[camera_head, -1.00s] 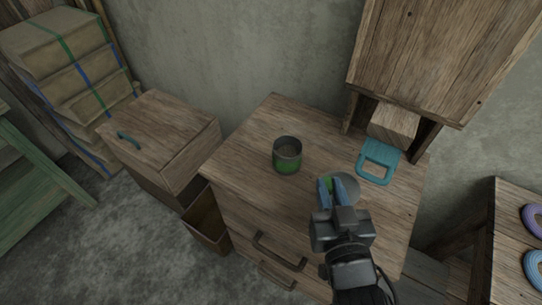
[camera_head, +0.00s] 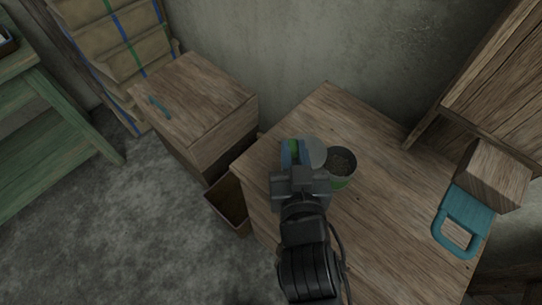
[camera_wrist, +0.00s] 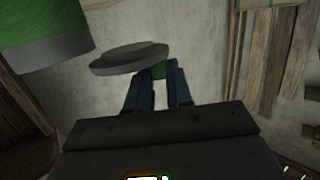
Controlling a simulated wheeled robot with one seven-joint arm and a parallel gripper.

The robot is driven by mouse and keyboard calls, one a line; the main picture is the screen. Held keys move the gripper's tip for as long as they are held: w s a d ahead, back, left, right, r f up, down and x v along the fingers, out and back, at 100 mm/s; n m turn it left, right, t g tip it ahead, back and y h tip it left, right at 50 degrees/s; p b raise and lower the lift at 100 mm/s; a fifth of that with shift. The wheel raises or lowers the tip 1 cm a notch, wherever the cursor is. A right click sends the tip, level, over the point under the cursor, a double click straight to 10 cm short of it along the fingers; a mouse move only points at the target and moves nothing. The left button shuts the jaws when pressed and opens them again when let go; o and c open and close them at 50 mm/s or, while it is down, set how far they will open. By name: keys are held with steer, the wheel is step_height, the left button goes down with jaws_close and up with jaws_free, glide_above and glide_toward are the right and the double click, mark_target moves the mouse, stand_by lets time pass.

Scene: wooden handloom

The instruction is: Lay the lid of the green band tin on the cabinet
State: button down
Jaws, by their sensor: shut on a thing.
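The green band tin (camera_head: 340,183) stands open on the wooden cabinet (camera_head: 375,225), with dark contents inside. It also shows at the upper left of the wrist view (camera_wrist: 45,30). My gripper (camera_head: 291,151) is shut on the green knob of the lid, just left of the tin. The lid (camera_head: 317,152) is a grey disc, held up above the cabinet top near its left back part. In the wrist view the lid (camera_wrist: 130,58) lies across the fingertips, apart from the tin in that picture. The exact height of the lid over the cabinet is hard to tell.
A teal handled object (camera_head: 463,222) and a wooden block (camera_head: 494,175) are at the cabinet's right. A lower wooden box with a blue handle (camera_head: 195,95) stands left, with an open drawer (camera_head: 229,203) between. Cabinet top right of the tin is clear.

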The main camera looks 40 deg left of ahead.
steer(key=b, duration=0.2)
glide_above(264, 171)
step_height(264, 171, down, 4)
steer(key=shift+a+r, duration=0.1)
steer(key=shift+f+b, duration=0.35)
steer(key=shift+f, duration=1.7)
steer(key=shift+f, duration=0.15)
steer(key=c, duration=1)
jaws_free()
steer(key=b+v, duration=0.1)
steer(key=v, duration=1.1)
steer(key=shift+b, duration=0.35)
